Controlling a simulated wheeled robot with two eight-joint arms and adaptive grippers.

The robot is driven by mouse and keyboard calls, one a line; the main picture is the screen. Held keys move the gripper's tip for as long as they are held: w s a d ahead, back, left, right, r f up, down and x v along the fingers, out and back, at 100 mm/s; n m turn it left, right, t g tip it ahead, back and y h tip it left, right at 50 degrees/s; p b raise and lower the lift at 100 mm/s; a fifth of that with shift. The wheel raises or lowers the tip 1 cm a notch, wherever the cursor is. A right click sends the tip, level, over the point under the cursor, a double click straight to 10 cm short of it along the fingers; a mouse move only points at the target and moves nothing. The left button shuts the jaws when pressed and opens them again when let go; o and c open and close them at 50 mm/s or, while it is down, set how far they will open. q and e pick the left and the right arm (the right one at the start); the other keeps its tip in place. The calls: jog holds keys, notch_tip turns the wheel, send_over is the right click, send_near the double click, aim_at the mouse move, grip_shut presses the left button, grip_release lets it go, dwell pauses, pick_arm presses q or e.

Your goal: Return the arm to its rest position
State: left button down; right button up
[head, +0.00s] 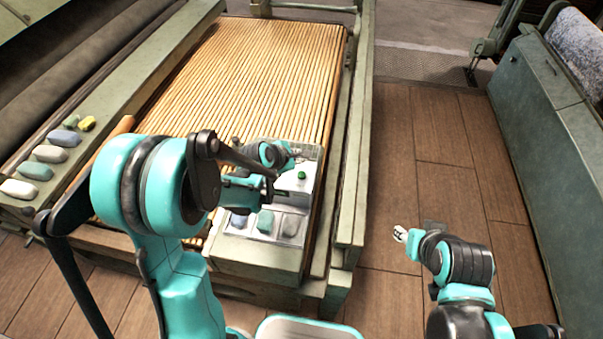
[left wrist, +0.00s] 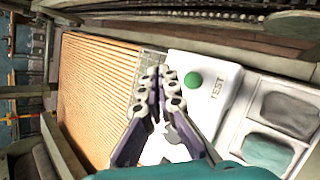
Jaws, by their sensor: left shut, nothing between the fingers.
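My left gripper (head: 296,153) is above the far part of the white panel with a green button, at the front right of the slatted bed. In the left wrist view the left gripper (left wrist: 166,76) has its fingertips together with nothing between them. The green button (head: 302,175) also shows there (left wrist: 193,79), beside the word TEST and just right of the fingertips in the picture. The white panel (left wrist: 224,75) lies under the fingers. My right gripper (head: 399,234) hangs over the wooden floor at the right; its fingers are too small to judge.
The slatted bed (head: 262,60) fills the middle. A tray with compartments (head: 275,243) holds a few rounded blocks near the button. Several coloured blocks (head: 50,154) lie on the left rail. A green cabinet (head: 560,150) stands right. The wooden floor (head: 440,160) between is clear.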

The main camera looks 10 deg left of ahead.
dwell(0.3)
pick_arm(q)
jog(key=s+a+r+m+y, duration=0.1)
jog(key=s+r+m, duration=0.2)
jog(key=s+m, duration=0.4)
jog(key=s+a+r+m+y, duration=0.1)
jog(key=s+a+r+m, duration=0.1)
jog(key=s+m, duration=0.5)
jog(key=s+a+r+m+g+y, duration=0.1)
jog(key=s+a+r+m, duration=0.1)
jog(key=s+r+m, duration=0.3)
jog(key=s+m, duration=0.3)
jog(key=s, duration=0.3)
jog(key=shift+s+y, duration=0.3)
jog(key=shift+y, duration=0.1)
